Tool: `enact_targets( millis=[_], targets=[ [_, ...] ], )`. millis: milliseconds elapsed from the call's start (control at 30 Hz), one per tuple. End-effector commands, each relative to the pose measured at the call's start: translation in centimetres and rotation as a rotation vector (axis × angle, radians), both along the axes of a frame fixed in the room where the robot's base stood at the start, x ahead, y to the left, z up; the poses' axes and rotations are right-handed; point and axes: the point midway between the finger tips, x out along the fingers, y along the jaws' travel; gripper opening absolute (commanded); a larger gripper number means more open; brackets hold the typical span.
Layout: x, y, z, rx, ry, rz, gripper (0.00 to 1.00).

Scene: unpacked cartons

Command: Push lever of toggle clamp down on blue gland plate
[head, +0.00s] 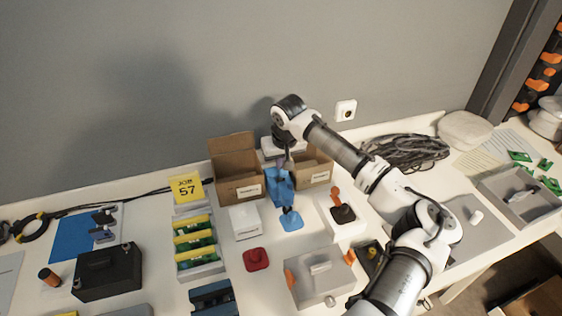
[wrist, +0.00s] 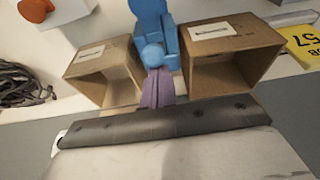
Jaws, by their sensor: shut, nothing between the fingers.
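My gripper (head: 283,164) reaches down between the two open cartons, with its fingers together and nothing held. In the wrist view the closed fingers (wrist: 155,82) end at the rounded knob of a blue upright part (wrist: 150,20); I cannot tell whether they touch. In the head view this blue part (head: 280,184) stands just below the fingers, with a small blue base (head: 291,221) and a dark piece in front of it. At the far left lies a flat blue plate (head: 70,238) with a metal clamp-like fitting (head: 103,224) at its right side. Lever details are too small to tell.
An open carton (head: 236,185) stands left of the blue part and another (head: 315,172) stands right. A white box (head: 245,221), a red piece (head: 256,259) and a dark joystick-like part with an orange knob (head: 342,213) are close by. The grey wall is behind.

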Motion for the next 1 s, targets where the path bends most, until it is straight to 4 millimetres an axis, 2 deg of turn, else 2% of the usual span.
enact_targets(
  millis=[33, 267, 633, 1000],
  targets=[
    [-0.3, 0.0, -0.9, 0.015, -0.027, 0.001, 0.00],
    [-0.9, -0.4, -0.6, 0.039, -0.116, -0.006, 0.00],
    [-1.0, -0.5, -0.6, 0.038, -0.113, -0.007, 0.00],
    [0.4, -0.1, -0.5, 0.039, -0.114, -0.008, 0.00]
  ],
)
